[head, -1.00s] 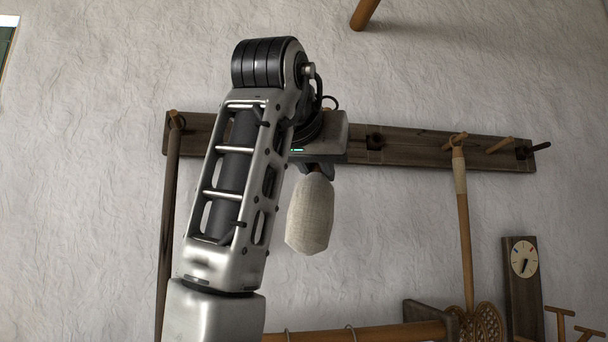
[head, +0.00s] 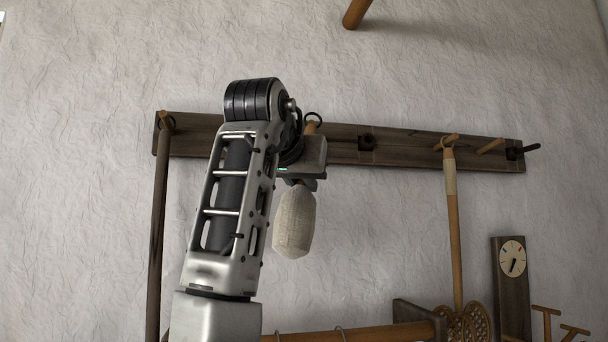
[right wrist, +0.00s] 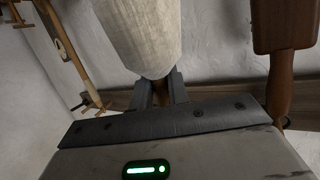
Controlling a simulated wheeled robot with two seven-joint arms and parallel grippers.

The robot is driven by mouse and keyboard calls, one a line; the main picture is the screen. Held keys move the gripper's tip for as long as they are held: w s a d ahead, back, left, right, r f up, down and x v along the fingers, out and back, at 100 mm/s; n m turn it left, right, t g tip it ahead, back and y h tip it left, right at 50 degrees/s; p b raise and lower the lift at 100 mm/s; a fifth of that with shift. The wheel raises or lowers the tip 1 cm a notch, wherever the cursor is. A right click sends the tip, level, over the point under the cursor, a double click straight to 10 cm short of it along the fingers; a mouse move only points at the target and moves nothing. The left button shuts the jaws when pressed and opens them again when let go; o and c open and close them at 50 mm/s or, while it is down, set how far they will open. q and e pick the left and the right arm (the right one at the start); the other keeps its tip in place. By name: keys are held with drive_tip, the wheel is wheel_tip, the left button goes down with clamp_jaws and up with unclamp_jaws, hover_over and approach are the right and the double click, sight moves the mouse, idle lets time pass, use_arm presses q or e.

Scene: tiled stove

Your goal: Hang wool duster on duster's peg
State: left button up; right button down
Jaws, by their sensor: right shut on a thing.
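The wool duster has a pale woolly head (head: 294,222) that hangs downward below my right gripper (head: 298,183). In the right wrist view the jaws (right wrist: 161,92) are shut on its brown handle, close to the woolly head (right wrist: 147,35). A dark ring (head: 314,118) shows just above the gripper, over a short orange-brown piece (head: 311,128) in front of the rail. I cannot tell whether this piece is a peg or the handle's end, or whether the ring is around a peg. The dark wooden peg rail (head: 410,149) runs along the wall behind. My left gripper is not in view.
A dark pole (head: 158,230) hangs at the rail's left end, and a carpet beater (head: 455,230) hangs at right. A brown wooden tool (right wrist: 285,30) hangs close beside my gripper. A wooden bar (head: 360,334) lies below. A free peg (head: 490,146) is right of the beater.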

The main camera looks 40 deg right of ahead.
drive_tip(key=shift+w+d+p, duration=0.3)
drive_tip(key=shift+w+d, duration=0.1)
drive_tip(key=shift+w, duration=0.3)
drive_tip(key=shift+w+d+p, duration=0.3)
drive_tip(key=shift+w+d, duration=0.05)
drive_tip(key=shift+w, duration=0.3)
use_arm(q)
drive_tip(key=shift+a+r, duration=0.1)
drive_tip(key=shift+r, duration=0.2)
use_arm(e)
drive_tip(key=shift+w+d+f, duration=0.25)
drive_tip(key=shift+w, duration=0.25)
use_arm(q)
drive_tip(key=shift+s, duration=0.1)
